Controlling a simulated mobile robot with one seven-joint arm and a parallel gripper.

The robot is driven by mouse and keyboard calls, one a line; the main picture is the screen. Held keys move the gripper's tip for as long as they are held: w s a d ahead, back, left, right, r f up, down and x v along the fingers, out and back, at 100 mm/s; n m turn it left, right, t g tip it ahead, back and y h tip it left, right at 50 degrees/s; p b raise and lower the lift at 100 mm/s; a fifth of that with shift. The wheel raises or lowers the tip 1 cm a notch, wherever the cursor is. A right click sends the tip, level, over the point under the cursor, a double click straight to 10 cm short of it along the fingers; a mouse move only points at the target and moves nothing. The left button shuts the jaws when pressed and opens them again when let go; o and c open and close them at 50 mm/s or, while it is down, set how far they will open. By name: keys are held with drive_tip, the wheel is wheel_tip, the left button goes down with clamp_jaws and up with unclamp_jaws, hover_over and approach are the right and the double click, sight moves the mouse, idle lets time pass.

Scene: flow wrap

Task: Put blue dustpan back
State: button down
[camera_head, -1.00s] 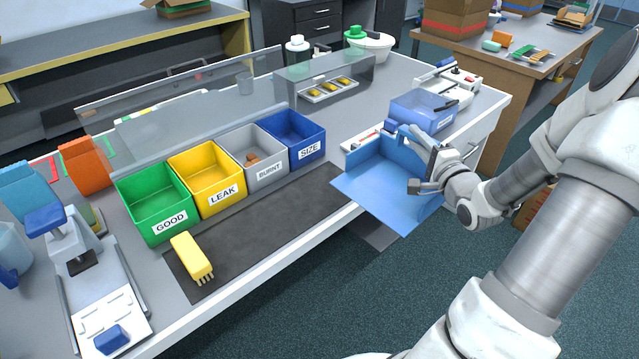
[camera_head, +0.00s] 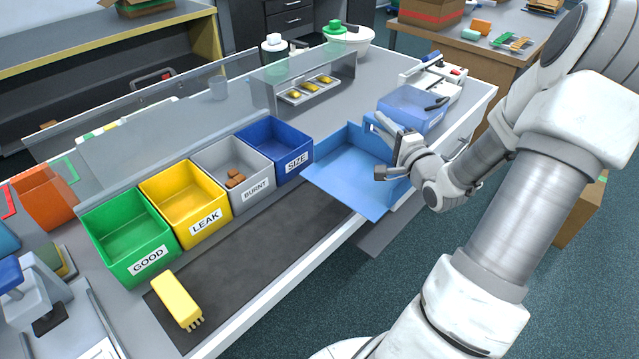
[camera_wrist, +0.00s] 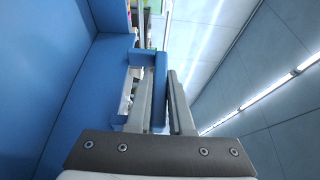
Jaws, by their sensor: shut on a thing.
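The blue dustpan (camera_head: 352,177) is a wide open-topped pan. It is over the front edge of the bench, right of the blue SIZE bin. My gripper (camera_head: 383,150) is shut on the dustpan at its right side. In the wrist view the blue pan (camera_wrist: 85,85) fills the left, and the two fingers (camera_wrist: 163,100) close around a narrow blue part of it. Whether the pan touches the bench top cannot be told.
Green (camera_head: 130,240), yellow (camera_head: 186,204), grey (camera_head: 232,174) and blue (camera_head: 275,148) bins stand in a row. A yellow brush (camera_head: 176,299) lies on the dark mat (camera_head: 265,262). A translucent blue box (camera_head: 412,107) stands behind my gripper.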

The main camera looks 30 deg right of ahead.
sight(330, 153)
drive_tip(key=w+a+f, duration=0.2)
drive_tip(key=a, duration=0.1)
drive_tip(key=w+a+f+b, duration=0.1)
drive_tip(key=a+f, duration=0.1)
drive_tip(key=a, duration=0.1)
drive_tip(key=w+a+f+b, duration=0.1)
drive_tip(key=w+a+f, duration=0.1)
drive_tip(key=a, duration=0.1)
drive_tip(key=shift+w+f, duration=0.2)
drive_tip(key=shift+w, duration=0.1)
drive_tip(key=shift+f+b, duration=0.7)
drive_tip(key=shift+f, duration=1.4)
drive_tip(key=shift+f, duration=0.15)
drive_tip(key=c, duration=0.8)
unclamp_jaws()
drive_tip(key=shift+r, duration=0.2)
